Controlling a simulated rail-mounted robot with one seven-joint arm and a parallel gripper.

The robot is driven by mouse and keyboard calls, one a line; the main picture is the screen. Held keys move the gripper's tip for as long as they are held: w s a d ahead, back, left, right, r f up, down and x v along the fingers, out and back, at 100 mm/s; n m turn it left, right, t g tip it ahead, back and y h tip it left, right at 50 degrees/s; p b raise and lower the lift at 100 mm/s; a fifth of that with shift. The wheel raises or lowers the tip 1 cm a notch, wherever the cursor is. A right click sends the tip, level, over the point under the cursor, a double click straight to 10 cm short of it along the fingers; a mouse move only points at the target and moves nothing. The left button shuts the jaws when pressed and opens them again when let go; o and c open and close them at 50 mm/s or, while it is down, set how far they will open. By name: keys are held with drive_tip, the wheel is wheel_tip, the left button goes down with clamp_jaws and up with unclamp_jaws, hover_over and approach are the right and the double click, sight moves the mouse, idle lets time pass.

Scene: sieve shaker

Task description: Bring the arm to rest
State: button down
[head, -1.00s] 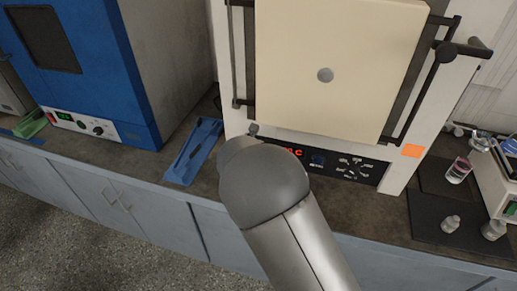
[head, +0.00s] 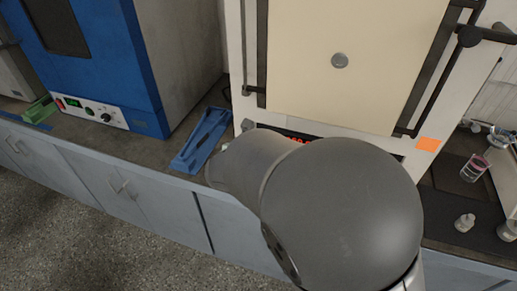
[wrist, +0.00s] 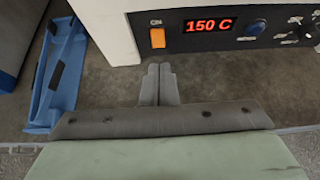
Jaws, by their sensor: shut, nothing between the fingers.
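My gripper (wrist: 160,84) shows in the wrist view with its two fingers together and nothing between them. It hangs over the brown bench top, in front of the furnace's control panel (wrist: 235,30). The panel shows a red 150 C display and an orange ON switch (wrist: 158,38). In the head view my own arm is large in the foreground and hides the gripper and most of the panel.
A white furnace with a cream door (head: 350,60) stands on the bench. A blue tray (head: 203,140) lies left of it, also in the wrist view (wrist: 58,75). A blue oven (head: 100,60) is further left.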

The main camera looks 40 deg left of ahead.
drive_tip(key=shift+d+r, duration=0.1)
drive_tip(key=shift+d, duration=0.05)
idle(0.5)
drive_tip(key=w+d+r+m+g+h, duration=0.15)
drive_tip(key=d+m+h, duration=0.25)
drive_tip(key=d+m, duration=0.85)
drive_tip(key=w+d+r+m+g+h, duration=0.1)
drive_tip(key=w+d+m+g+h, duration=0.35)
drive_tip(key=d, duration=1.55)
drive_tip(key=s+d+m+g+y, duration=0.2)
drive_tip(key=s+d+m, duration=0.5)
drive_tip(key=s+m, duration=0.3)
drive_tip(key=s+d+m+g+y, duration=0.3)
drive_tip(key=s+d+m, duration=0.4)
drive_tip(key=m, duration=0.5)
drive_tip(key=s, duration=0.2)
drive_tip(key=shift+s+d+f+y, duration=0.3)
drive_tip(key=shift+s+d+y, duration=0.05)
drive_tip(key=shift+s, duration=0.05)
